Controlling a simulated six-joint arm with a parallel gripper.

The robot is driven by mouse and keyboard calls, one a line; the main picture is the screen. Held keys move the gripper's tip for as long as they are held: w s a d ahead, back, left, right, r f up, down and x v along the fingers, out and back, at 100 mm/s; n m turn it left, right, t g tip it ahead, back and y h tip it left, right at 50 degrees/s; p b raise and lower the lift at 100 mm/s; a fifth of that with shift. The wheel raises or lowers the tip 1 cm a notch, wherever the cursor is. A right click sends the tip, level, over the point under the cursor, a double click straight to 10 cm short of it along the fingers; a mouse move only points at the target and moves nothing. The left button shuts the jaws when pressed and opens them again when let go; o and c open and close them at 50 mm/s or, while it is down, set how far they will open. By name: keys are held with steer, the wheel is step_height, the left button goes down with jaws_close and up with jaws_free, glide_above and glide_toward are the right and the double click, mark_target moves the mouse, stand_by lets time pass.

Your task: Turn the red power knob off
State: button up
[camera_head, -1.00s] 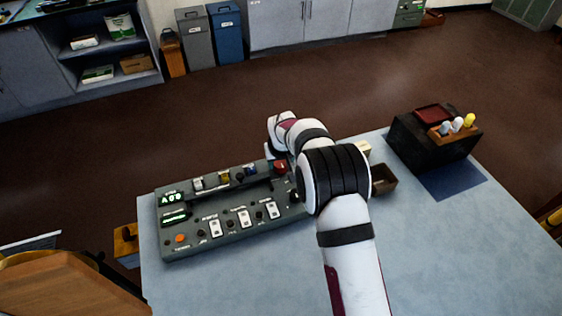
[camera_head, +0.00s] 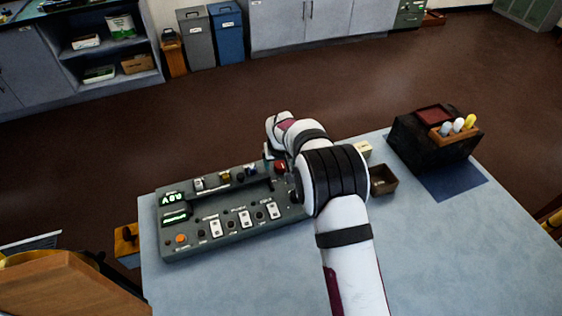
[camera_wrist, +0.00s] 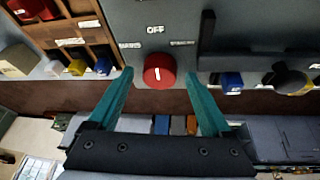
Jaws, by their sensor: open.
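Labels to either side are too blurred to read. My gripper (camera_wrist: 160,77) is open, with one teal finger on each side of the knob; I cannot tell whether either touches it. In the head view the red knob (camera_head: 280,167) shows at the right end of the grey control panel (camera_head: 250,227), partly hidden by my arm. My fingers are hidden there.
Switches (camera_head: 244,219) and lit green displays (camera_head: 172,198) sit left of my arm. A blue knob (camera_wrist: 231,82) is right of the red one in the wrist view. A small brown box (camera_head: 383,180) and a black box (camera_head: 430,148) stand on the right. The table's front right is clear.

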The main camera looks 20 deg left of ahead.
steer(key=v, duration=1.5)
steer(key=shift+s+r, duration=0.2)
steer(key=shift+r, duration=0.15)
steer(key=s+d+r+m+g+h, duration=0.1)
steer(key=s+d+r+m, duration=0.25)
steer(key=d, duration=0.55)
steer(key=s+d+r+m+g, duration=0.1)
steer(key=s+d+r+m, duration=0.1)
steer(key=s+d, duration=0.45)
steer(key=s+d+f+m+g, duration=0.1)
steer(key=s+d+m, duration=0.2)
steer(key=s+d, duration=0.3)
steer(key=s+d+f+m+g, duration=0.1)
steer(key=s+d+m, duration=0.3)
steer(key=s, duration=1)
steer(key=d+f, duration=0.1)
steer(key=d, duration=0.1)
steer(key=shift+d+y, duration=0.35)
steer(key=shift+y, duration=0.05)
